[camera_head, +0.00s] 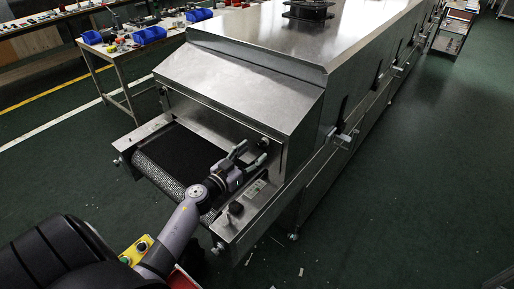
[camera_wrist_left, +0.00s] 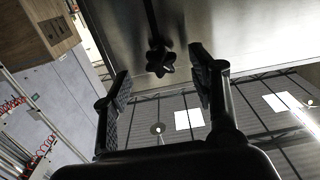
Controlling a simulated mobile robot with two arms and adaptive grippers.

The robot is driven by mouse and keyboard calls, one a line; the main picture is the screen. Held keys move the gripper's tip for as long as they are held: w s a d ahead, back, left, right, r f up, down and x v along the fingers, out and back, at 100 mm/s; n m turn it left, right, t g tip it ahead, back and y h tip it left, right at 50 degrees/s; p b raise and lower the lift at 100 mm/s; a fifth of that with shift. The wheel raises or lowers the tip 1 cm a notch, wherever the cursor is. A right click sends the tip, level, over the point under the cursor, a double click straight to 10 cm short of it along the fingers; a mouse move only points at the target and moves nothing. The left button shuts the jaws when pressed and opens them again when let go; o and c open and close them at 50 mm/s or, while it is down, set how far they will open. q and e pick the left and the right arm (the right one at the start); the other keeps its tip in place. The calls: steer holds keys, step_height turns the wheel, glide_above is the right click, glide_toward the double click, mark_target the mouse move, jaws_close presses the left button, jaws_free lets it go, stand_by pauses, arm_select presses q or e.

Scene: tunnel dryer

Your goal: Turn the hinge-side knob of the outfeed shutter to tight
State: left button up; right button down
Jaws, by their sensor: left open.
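The outfeed shutter (camera_head: 215,128) is the metal front face above the conveyor mouth. A dark knob (camera_head: 264,143) sits near its right edge, just beyond my left gripper (camera_head: 253,154). In the left wrist view this knob (camera_wrist_left: 160,62) is a black star shape on a dark stem, seen between the two open fingers (camera_wrist_left: 160,82) and farther off. The fingers look apart from the knob, with nothing between them. Whether this is the hinge-side knob I cannot tell, as no hinge shows clearly. My right gripper is not in view.
The black conveyor belt (camera_head: 180,157) lies below the shutter. A black knob (camera_head: 236,208) stands on the side frame (camera_head: 255,205) under my left arm. Side latches (camera_head: 345,138) line the dryer. A workbench (camera_head: 125,50) with blue bins is at the back left.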

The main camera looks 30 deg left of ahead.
mark_target(260, 147)
arm_select(q)
steer(key=shift+w, duration=1.5)
steer(key=shift+d, duration=0.1)
steer(key=c, duration=1.2)
steer(key=shift+o, duration=0.2)
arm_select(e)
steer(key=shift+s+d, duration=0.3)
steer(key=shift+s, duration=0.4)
